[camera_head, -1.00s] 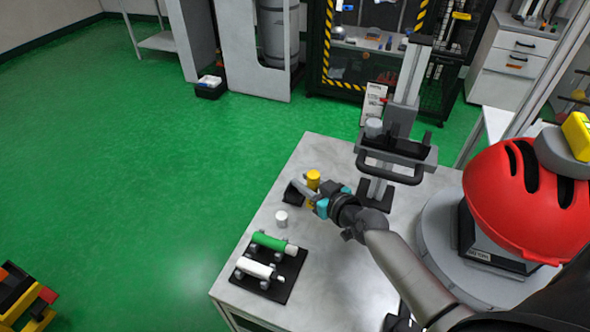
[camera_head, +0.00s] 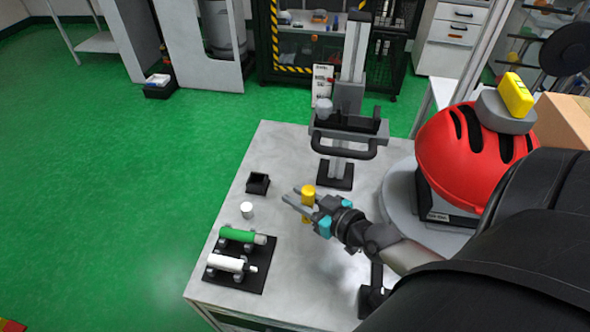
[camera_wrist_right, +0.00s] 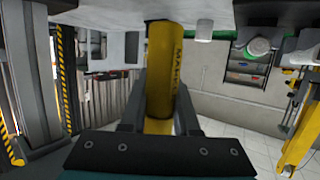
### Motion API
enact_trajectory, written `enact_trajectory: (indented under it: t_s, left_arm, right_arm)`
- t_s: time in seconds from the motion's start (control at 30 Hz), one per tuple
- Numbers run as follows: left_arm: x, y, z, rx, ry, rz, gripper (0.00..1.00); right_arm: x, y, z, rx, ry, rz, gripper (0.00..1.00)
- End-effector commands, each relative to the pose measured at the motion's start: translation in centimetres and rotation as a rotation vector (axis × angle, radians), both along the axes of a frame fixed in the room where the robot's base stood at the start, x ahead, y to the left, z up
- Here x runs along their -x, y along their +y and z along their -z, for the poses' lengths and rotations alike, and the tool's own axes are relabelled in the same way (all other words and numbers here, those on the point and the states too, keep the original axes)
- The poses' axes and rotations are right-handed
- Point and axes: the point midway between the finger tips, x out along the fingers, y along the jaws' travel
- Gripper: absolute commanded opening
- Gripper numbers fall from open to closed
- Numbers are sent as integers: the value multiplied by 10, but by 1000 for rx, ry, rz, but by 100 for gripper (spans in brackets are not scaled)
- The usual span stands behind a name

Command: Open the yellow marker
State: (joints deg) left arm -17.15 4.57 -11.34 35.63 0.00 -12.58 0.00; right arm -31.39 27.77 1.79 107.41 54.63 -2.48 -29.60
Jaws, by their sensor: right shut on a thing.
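The yellow marker (camera_head: 307,191) is upright between the fingers of my right gripper (camera_head: 292,197), which is shut on it. It stands clear to the right of a small open black holder (camera_head: 258,183) on the table. In the right wrist view the marker's yellow body (camera_wrist_right: 162,75) with dark lettering runs up between the two fingers (camera_wrist_right: 160,118). I cannot tell where its cap meets the body. My left gripper is not in view.
A green marker (camera_head: 237,235) and a white marker (camera_head: 226,263) lie on a black rack. A small white cylinder (camera_head: 247,210) stands beside them. The drop tower (camera_head: 346,120) stands behind my gripper, and a red helmet (camera_head: 465,160) is at the right.

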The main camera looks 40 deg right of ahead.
Motion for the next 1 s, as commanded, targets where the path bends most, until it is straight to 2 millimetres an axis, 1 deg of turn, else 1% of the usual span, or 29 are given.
enact_trajectory:
  t_s: [0.13,0.17,0.4,0.43,1.0]
  left_arm:
    - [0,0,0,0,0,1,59]
    - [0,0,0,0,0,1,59]
    - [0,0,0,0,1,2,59]
    - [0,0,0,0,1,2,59]
    - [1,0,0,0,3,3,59]
  right_arm:
    - [0,0,0,0,-1,0,0]
    - [0,0,0,0,0,0,28]
    - [0,0,0,0,0,0,1]
    - [0,0,0,0,0,0,0]
    - [0,0,0,0,0,0,0]
